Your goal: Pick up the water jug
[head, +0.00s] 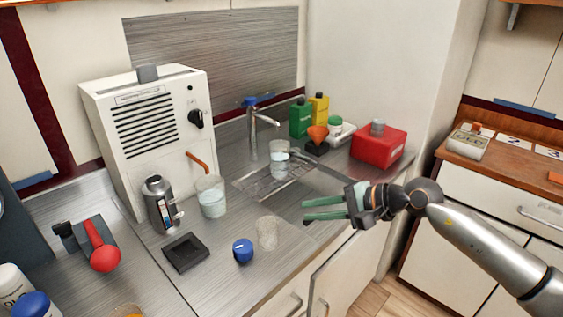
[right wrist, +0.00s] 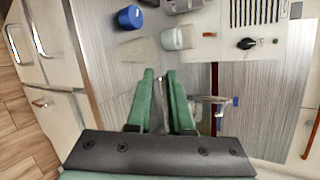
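A clear jug (head: 279,158) with a side handle stands under the tap at the sink's drain grid. A second clear vessel (head: 210,197) holding water stands under the orange spout of the white machine; it also shows in the right wrist view (right wrist: 180,38). I cannot tell for sure which one is the water jug. My right gripper (head: 304,211) has green fingers, apart with nothing between them. My left gripper is out of view.
A blue-handled tap (head: 262,118) rises behind the sink. Green (head: 300,118) and yellow (head: 319,108) bottles and a red box (head: 378,146) stand at the back right. A blue knob (head: 243,250) and black tray (head: 186,252) lie in front. The white machine (head: 150,135) stands left.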

